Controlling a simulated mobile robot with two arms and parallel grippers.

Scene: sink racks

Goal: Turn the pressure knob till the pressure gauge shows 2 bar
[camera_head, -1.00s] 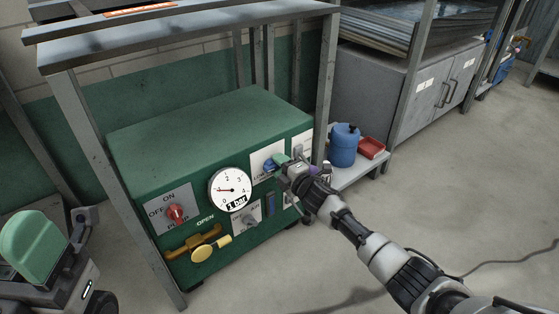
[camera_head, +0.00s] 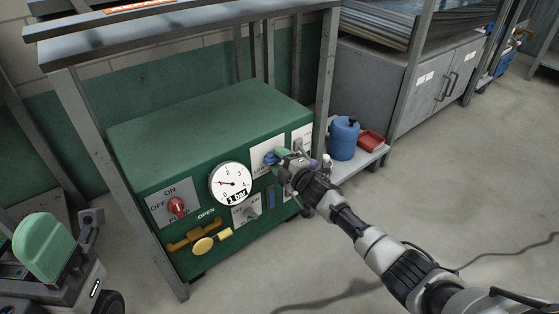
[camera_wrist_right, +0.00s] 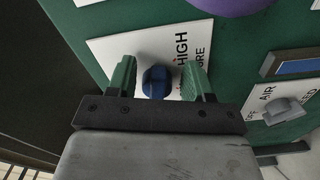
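The blue pressure knob (camera_wrist_right: 157,82) sits on a white plate on the green unit's front; it also shows in the head view (camera_head: 270,159). My right gripper (camera_wrist_right: 160,80) is open, with green fingers on either side of the knob and visible gaps to it. The same gripper shows in the head view (camera_head: 285,160). The round white pressure gauge (camera_head: 231,183) is left of the knob. Its needle points left, near 1, and its small label seems to read 1 bar. My left gripper (camera_head: 45,245) is at the lower left, its finger opening unclear.
The green unit (camera_head: 205,125) stands under a grey metal frame. A red pump switch (camera_head: 177,206), a yellow valve handle (camera_head: 204,245) and an air switch (camera_head: 249,213) share its front.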

